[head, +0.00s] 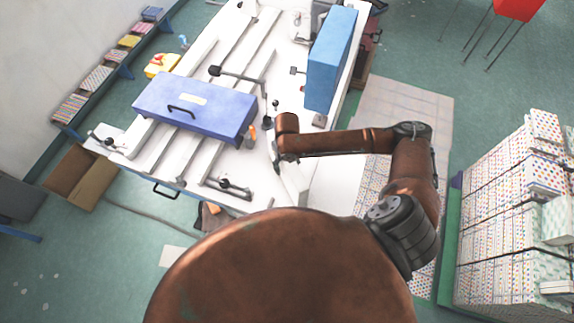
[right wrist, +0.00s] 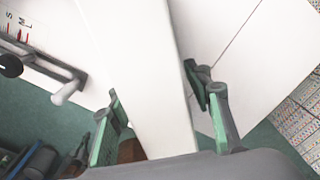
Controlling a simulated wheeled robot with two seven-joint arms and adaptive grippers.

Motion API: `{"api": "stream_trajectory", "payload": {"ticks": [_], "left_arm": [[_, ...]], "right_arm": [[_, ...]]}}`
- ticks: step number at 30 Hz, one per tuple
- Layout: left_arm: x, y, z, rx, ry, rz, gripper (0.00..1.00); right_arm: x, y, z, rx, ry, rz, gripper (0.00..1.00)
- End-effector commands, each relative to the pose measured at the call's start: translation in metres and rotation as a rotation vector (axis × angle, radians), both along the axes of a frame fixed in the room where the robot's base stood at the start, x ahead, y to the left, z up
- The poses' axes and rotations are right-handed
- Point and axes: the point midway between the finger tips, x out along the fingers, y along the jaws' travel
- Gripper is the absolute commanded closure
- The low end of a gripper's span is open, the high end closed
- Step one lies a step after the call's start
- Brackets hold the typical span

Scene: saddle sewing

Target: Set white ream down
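The white ream (head: 294,184) is under my right gripper (head: 278,158) at the table's near right corner in the head view. I cannot tell whether the ream's lower edge touches a surface. My left gripper is not in view.
A blue-violet case (head: 190,105) and a tall blue box (head: 331,60) stand on the table, with metal rails and clamps between. A white surface (head: 338,185) lies right of the ream. Stacked patterned reams (head: 510,220) stand at the right. An open cardboard box (head: 80,178) is on the floor at left.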

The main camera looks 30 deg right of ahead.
Motion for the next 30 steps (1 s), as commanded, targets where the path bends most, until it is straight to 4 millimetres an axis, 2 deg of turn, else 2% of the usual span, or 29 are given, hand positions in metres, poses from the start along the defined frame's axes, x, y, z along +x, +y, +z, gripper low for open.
{"api": "stream_trajectory", "payload": {"ticks": [8,13,17,24,30], "left_arm": [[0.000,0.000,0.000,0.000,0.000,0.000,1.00],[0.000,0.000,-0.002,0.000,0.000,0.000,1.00],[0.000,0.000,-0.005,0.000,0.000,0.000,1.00],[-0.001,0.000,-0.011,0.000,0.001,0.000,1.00],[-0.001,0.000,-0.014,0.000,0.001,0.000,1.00]], "right_arm": [[0.000,0.000,0.000,0.000,0.000,0.000,0.51],[0.001,0.000,0.011,0.001,-0.002,0.002,0.51],[0.002,0.000,0.033,0.000,-0.005,0.001,0.51],[0.002,0.000,0.084,0.000,-0.005,0.002,0.51],[0.000,0.000,0.112,0.001,-0.001,0.000,0.51]]}}
